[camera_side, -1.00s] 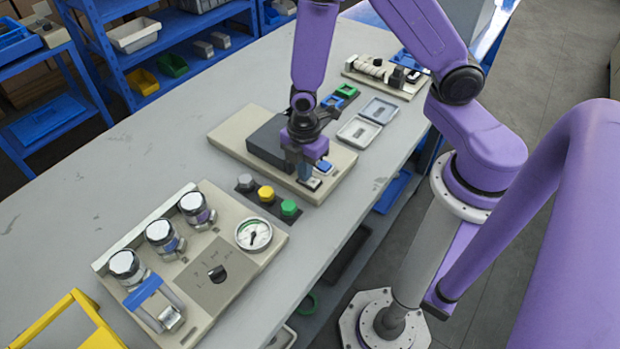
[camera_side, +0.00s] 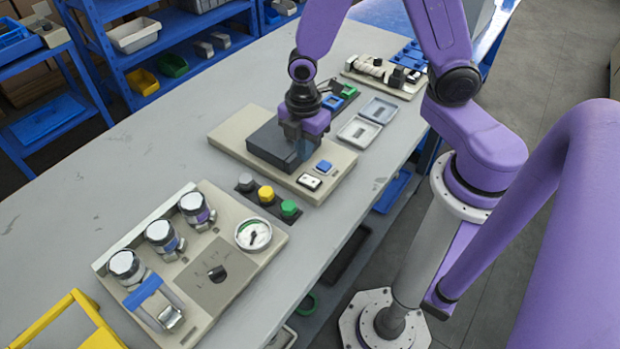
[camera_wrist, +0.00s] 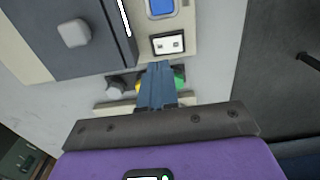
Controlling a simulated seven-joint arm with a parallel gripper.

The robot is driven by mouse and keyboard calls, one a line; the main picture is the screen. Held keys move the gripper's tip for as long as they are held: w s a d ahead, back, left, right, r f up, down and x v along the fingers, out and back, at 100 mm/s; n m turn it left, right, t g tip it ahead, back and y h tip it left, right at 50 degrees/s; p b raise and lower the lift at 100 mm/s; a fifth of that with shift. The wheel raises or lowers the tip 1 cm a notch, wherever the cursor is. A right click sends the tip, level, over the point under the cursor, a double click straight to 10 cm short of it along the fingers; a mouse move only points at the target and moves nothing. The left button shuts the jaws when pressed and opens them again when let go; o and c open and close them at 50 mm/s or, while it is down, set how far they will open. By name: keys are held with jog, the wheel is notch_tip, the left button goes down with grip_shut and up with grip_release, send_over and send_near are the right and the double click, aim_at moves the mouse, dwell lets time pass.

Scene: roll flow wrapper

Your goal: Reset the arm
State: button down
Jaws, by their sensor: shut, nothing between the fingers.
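My gripper (camera_side: 297,142) is shut and empty, above the dark grey box (camera_side: 268,146) on the beige panel (camera_side: 227,137). In the wrist view its blue-grey fingers (camera_wrist: 158,84) are together and partly cover the yellow and green buttons behind them. The panel carries a blue button (camera_side: 323,167) and a white rocker switch (camera_side: 309,182) at its right end. They also show in the wrist view, as the blue button (camera_wrist: 160,8) and the rocker switch (camera_wrist: 168,43). I cannot tell the exact gap between fingers and box.
Grey, yellow (camera_side: 266,195) and green (camera_side: 289,208) buttons stand in front of the panel. A second panel with several chrome-topped units (camera_side: 161,237) and a gauge (camera_side: 253,234) is nearer. Grey trays (camera_side: 358,131) lie behind right. The bench's left part is clear.

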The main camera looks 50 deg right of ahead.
jog(key=shift+r, duration=0.25)
